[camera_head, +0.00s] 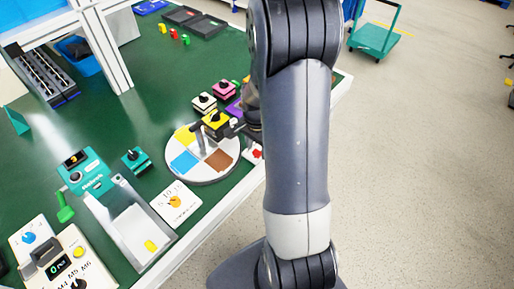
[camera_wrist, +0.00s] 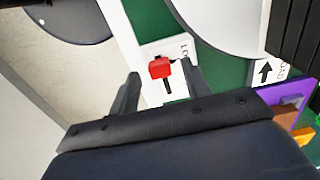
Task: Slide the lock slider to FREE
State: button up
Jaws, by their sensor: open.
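The lock slider (camera_wrist: 160,68) is a small red knob on a white plate (camera_wrist: 154,50) with a dark slot. Part of a label reading "LO" shows at the plate's right; no FREE label is readable. In the head view the red knob (camera_head: 257,154) is a small patch at the table's front edge, partly hidden by my arm. My gripper (camera_wrist: 161,82) is open in the wrist view, with one finger left of the knob and one right. I cannot tell whether either finger touches it. In the head view my gripper is mostly hidden behind my arm.
A round turntable (camera_head: 203,175) with coloured sectors stands just left of the slider. Yellow, pink and white knob blocks (camera_head: 223,90) stand behind it. A white dial plate (camera_head: 175,202) sits near the front edge.

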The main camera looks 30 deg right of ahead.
jog(key=shift+f, duration=0.4)
jog(key=shift+c, duration=0.2)
grip_shut()
